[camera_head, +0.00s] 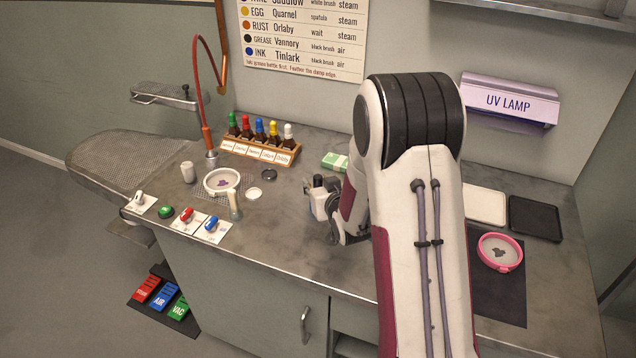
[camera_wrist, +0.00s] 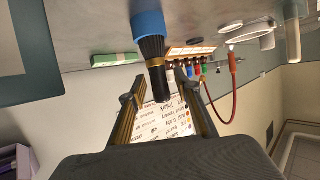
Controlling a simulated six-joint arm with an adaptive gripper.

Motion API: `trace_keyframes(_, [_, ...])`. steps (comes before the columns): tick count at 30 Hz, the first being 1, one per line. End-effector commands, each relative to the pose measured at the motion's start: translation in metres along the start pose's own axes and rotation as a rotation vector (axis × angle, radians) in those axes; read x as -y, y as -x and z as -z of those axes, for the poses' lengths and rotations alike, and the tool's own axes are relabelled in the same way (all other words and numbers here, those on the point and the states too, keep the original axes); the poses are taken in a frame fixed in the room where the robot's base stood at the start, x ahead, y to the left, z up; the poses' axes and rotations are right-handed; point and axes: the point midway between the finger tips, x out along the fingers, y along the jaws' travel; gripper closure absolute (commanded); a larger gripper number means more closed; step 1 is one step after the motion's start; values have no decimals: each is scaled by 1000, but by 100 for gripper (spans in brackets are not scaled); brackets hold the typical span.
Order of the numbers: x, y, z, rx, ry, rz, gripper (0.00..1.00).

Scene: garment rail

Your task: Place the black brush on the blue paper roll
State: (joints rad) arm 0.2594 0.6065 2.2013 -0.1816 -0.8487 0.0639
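The black brush (camera_wrist: 155,68) shows in the wrist view, which is turned upside down. It has dark bristles, a brass-coloured band and a black handle. Its bristle end meets the blue paper roll (camera_wrist: 148,23) at the table side; whether it presses on the roll or stands in it I cannot tell. My gripper (camera_wrist: 160,90) is open, with one finger on each side of the handle end and gaps visible at both sides. In the head view my arm covers most of this area, and I cannot make out the brush or the roll clearly.
A rack of coloured-cap bottles (camera_head: 262,150) and a green-and-white pad (camera_head: 335,162) stand behind. A white tray (camera_head: 486,205), a black tray (camera_head: 534,218) and a pink hoop (camera_head: 499,252) lie right of my arm. A dish (camera_head: 221,182) and switches (camera_head: 201,224) are left.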

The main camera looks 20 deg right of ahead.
Motion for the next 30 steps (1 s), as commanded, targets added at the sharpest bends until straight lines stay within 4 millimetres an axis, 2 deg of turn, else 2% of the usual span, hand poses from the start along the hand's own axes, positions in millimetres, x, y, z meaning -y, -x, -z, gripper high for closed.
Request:
trace_keyframes(14, [0,4,3,1,0,0,68])
trace_keyframes(20, [0,20,3,1,0,0,68])
trace_keyframes(30, [0,61,4,-1,-1,-1,68])
